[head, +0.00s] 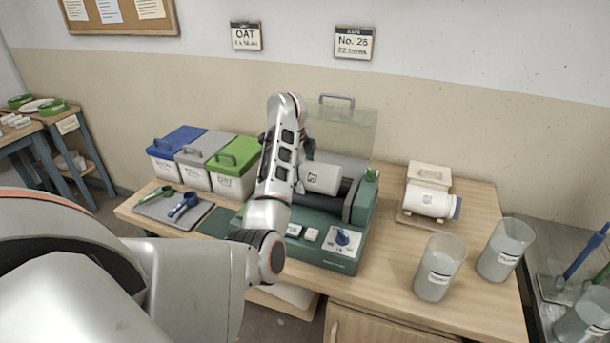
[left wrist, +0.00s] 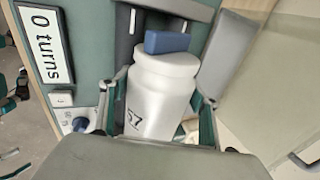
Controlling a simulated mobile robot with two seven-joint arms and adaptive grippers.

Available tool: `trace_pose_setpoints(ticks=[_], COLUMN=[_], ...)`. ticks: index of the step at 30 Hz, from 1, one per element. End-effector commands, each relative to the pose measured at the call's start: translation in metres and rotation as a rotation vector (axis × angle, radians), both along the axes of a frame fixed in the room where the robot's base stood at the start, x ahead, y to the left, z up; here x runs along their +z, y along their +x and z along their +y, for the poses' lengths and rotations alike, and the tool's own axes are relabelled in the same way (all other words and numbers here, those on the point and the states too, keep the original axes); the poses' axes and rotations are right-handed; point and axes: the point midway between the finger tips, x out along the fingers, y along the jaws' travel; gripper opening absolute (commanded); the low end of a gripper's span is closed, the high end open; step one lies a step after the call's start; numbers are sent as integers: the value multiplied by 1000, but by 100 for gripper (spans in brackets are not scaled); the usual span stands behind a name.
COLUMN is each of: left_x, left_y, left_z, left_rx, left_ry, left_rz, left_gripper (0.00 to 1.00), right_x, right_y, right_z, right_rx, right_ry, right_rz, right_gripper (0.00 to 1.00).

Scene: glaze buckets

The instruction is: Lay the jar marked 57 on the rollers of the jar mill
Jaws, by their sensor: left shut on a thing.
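The white jar marked 57 (left wrist: 165,92), with a blue stopper, is between the fingers of my left gripper (left wrist: 160,108) in the left wrist view. The gripper is shut on it. In the head view the jar (head: 321,179) lies on its side over the dark rollers (head: 346,191) of the green jar mill (head: 318,254). I cannot tell whether it touches them. My left arm hides part of the mill, and the fingers are mostly hidden there. The mill's clear cover (head: 352,130) stands raised behind. My right gripper is not in view.
Another white jar (head: 428,204) with a blue stopper lies on a wooden board right of the mill. Two grey beakers (head: 439,270) (head: 506,250) stand at the table's right. Blue, grey and green-lidded buckets (head: 233,166) and a tray of scoops (head: 160,210) are at left.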

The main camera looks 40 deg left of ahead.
Motion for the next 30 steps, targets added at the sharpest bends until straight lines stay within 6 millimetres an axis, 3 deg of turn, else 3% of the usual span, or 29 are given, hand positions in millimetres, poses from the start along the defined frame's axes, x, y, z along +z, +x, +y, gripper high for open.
trace_pose_setpoints(ticks=[11,12,14,30], left_x=[-7,-7,-8,-4], left_y=[-2,-2,-2,-3], left_z=[-2,-2,-2,-1], left_rx=[-2,-2,-3,-1], left_ry=[-5,-6,-5,-2], left_rz=[11,12,12,11], left_gripper=[27,64,79,81], right_x=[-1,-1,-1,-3], right_y=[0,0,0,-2], right_z=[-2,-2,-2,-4], right_rx=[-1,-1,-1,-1], right_ry=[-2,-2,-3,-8], right_rz=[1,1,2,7], right_gripper=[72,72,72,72])
